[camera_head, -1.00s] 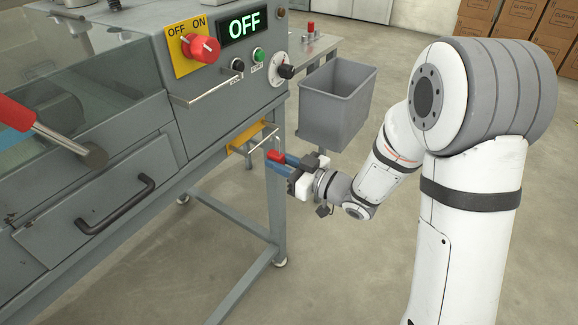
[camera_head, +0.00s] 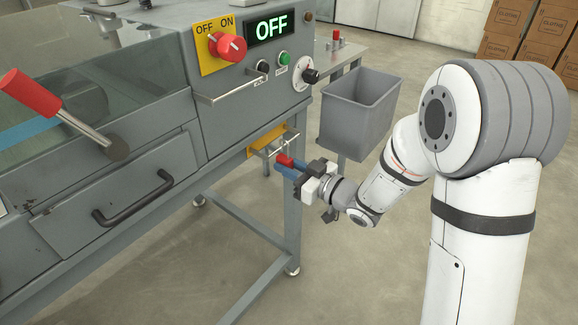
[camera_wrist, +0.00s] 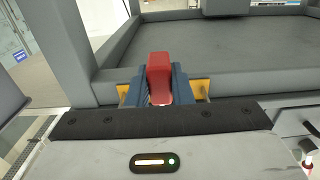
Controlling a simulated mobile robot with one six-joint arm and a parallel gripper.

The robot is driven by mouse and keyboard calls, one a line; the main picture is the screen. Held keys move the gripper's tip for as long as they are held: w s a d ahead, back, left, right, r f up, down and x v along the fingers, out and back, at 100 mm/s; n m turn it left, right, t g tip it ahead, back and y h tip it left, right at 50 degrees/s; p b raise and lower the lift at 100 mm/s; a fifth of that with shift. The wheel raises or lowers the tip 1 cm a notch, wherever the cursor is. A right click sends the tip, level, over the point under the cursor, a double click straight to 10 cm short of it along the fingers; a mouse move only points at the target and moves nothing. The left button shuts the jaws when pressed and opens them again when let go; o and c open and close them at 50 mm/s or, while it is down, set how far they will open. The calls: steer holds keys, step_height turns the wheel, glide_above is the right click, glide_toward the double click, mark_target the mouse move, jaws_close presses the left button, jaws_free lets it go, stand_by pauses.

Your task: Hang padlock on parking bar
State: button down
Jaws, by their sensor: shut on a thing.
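The red padlock (camera_head: 284,160) is held between the blue fingertips of my gripper (camera_head: 289,166), which is shut on it. In the wrist view the padlock (camera_wrist: 159,76) stands between the two blue fingers of my gripper (camera_wrist: 158,92); its shackle cannot be made out. The parking bar (camera_head: 284,141) is a thin metal rod at a yellow bracket (camera_head: 262,141) under the machine's control panel. The padlock is just below and in front of the bar in the head view; whether they touch cannot be told. Parts of the yellow bracket (camera_wrist: 205,88) show behind the fingers in the wrist view.
The grey machine (camera_head: 190,110) carries a red OFF/ON knob (camera_head: 228,47) and a rail (camera_head: 233,93) above the bracket. A machine leg (camera_head: 292,225) stands below. A grey bin (camera_head: 345,120) is behind my gripper. Floor in front is clear.

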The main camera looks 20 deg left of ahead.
steer(key=c, duration=1.2)
jaws_free()
steer(key=p+v, duration=0.1)
steer(key=v, duration=0.7)
steer(key=w+d+r+m+t+h+p, duration=0.4)
steer(key=w+d+r+h+p, duration=0.2)
steer(key=d+r+h+p, duration=0.3)
steer(key=s+d+r+m+h+p, duration=0.35)
steer(key=d+r+h+p, duration=0.2)
steer(key=d, duration=0.45)
steer(key=s+d+r+m+g+p, duration=0.1)
steer(key=s+r+m+g+p, duration=0.1)
steer(key=s, duration=0.4)
steer(key=s+d+r+m+g+h+p, duration=0.1)
steer(key=s+d+r+m+g+p, duration=0.1)
steer(key=s+r, duration=0.3)
steer(key=s+d+r+m+g+h+p, duration=0.1)
steer(key=s+r+g+p, duration=0.3)
steer(key=s, duration=0.4)
steer(key=shift+d+m, duration=0.35)
steer(key=shift+m, duration=0.2)
